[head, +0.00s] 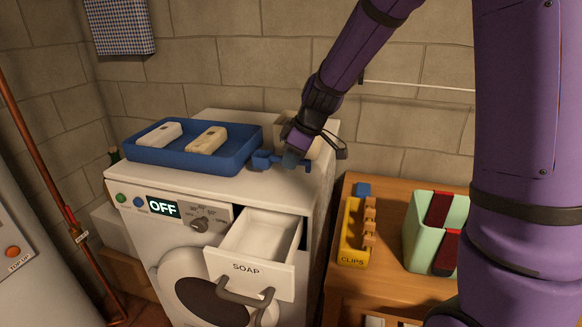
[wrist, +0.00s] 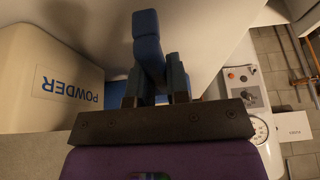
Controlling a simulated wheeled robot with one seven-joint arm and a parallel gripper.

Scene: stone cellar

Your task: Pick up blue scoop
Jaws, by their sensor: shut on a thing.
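The blue scoop (head: 264,160) is at the right part of the washing machine's top, just right of the blue tray. My gripper (head: 291,159) reaches down to it from the upper right and is shut on it. In the wrist view the scoop's blue handle (wrist: 148,40) runs between the two fingers of my gripper (wrist: 157,78). The scoop is at or very near the machine top; I cannot tell whether it still touches. Part of the scoop is hidden by my fingers.
A blue tray (head: 134,154) with two pale bars stands left of the scoop. A powder box (wrist: 50,75) is close beside my gripper. The soap drawer (head: 250,268) is pulled out below. A wooden table (head: 385,292) with a yellow clips box (head: 352,258) stands right.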

